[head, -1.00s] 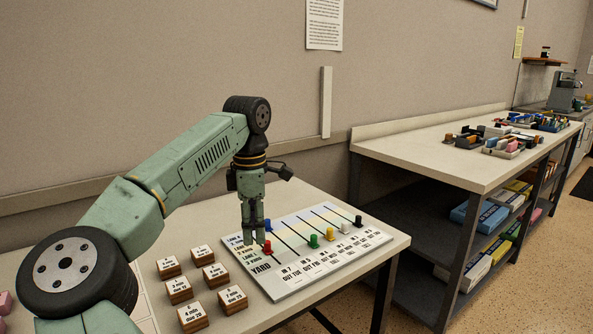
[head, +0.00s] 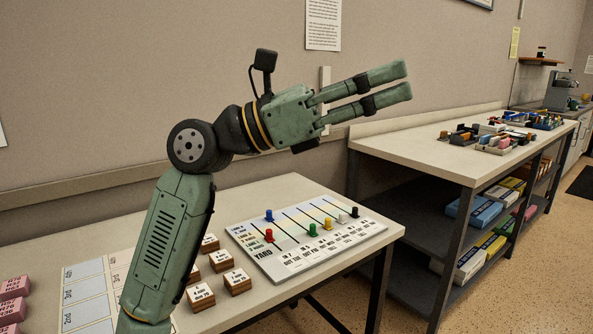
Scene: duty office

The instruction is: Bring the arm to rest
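My gripper (head: 408,80) is raised well above the near table and points to the right. Its two green fingers are apart, with nothing between them. My arm rises from the bottom of the head view and bends at a dark wrist joint. Below the gripper, the white yard board (head: 285,262) lies on the table with several coloured pegs on it, among them a red peg (head: 269,236), a blue peg (head: 269,215) and a green peg (head: 313,229). The gripper touches none of them.
Labelled wooden blocks (head: 237,282) stand left of the board, partly hidden by my arm. Pink blocks (head: 13,290) and a marked sheet (head: 84,285) lie at the left. A second table (head: 425,160) with trays stands at the right. The wall is close behind.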

